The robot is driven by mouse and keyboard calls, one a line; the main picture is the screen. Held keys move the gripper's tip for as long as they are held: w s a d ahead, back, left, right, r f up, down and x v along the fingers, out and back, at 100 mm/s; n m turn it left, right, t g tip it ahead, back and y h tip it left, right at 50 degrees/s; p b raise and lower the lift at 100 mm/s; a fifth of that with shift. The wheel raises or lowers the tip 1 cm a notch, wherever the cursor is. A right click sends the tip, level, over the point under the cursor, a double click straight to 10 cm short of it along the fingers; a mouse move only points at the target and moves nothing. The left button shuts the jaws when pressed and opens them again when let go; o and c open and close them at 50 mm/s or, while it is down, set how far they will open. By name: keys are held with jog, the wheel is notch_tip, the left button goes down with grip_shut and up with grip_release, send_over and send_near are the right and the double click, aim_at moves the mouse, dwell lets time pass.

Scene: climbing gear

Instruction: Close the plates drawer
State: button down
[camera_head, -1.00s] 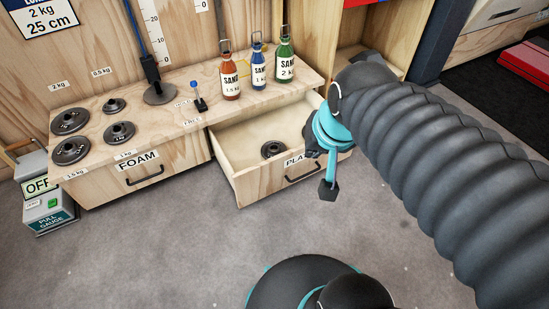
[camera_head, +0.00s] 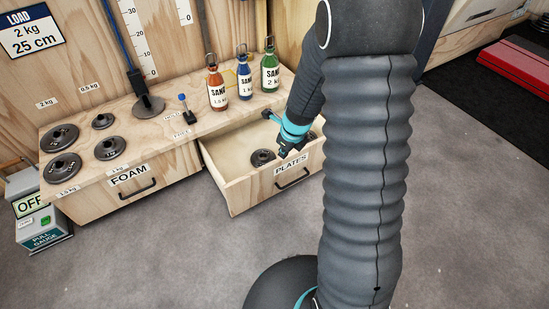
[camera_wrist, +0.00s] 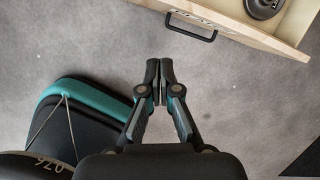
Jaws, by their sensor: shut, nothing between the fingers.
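The plates drawer (camera_head: 247,196) is a light wooden drawer in the low bench, labelled PLATES, and it stands pulled out. Its dark bar handle (camera_head: 292,179) is on the front; the handle also shows in the wrist view (camera_wrist: 191,34). A dark round plate (camera_head: 263,157) lies inside, and its rim shows at the top of the wrist view (camera_wrist: 264,7). My gripper (camera_head: 284,151) appears by the drawer's front edge in the head view. In the wrist view my gripper (camera_wrist: 160,68) is shut and empty over grey floor, its fingertips apart from the handle. My arm hides the drawer's right end.
Grey floor (camera_head: 180,260) in front is clear.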

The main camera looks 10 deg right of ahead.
jog(key=w+f+m+b, duration=0.1)
jog(key=w+f+m, duration=0.1)
jog(key=f, duration=0.5)
jog(key=w+f+m+b, duration=0.2)
jog(key=w+f, duration=0.3)
jog(key=f, duration=0.3)
jog(key=shift+a+f, duration=0.15)
jog(key=shift+a, duration=0.2)
jog(key=shift+w, duration=0.1)
